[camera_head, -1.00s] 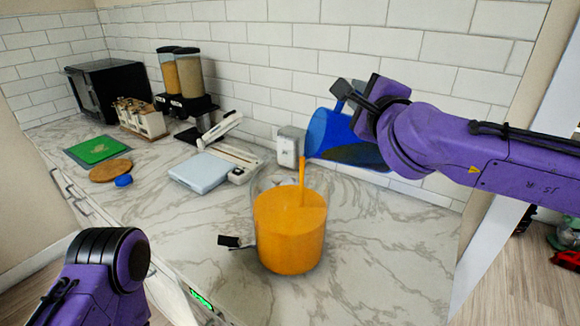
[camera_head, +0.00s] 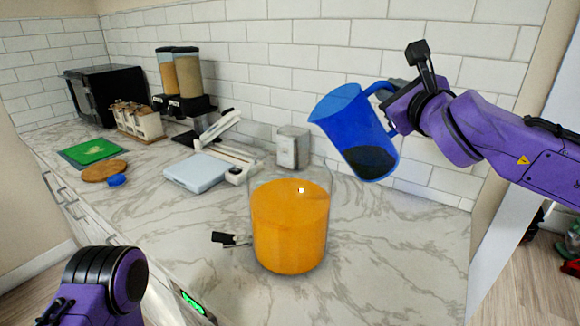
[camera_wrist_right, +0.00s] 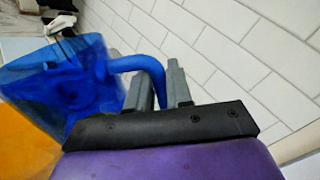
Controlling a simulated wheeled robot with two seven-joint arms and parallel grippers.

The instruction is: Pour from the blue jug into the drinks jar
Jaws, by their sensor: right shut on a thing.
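The blue jug (camera_head: 362,125) is held in the air above and to the right of the drinks jar, tilted a little to the left, with a dark patch low on its side. My right gripper (camera_head: 388,92) is shut on the jug's handle; the right wrist view shows the fingers (camera_wrist_right: 160,85) around the handle, with the jug (camera_wrist_right: 65,85) at left. The clear drinks jar (camera_head: 290,225) stands upright on the counter, mostly full of orange liquid. A small pale square shows above the liquid. No stream runs from the jug. At lower left my left arm shows, its fingertips hidden.
The marble counter (camera_head: 400,245) is clear to the right of the jar. A black tap (camera_head: 230,239) juts from the jar's left. Behind are a pale blue scale (camera_head: 197,172), a metal canister (camera_head: 293,147), dispensers (camera_head: 180,80), a green board (camera_head: 90,151) and a black microwave (camera_head: 98,92).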

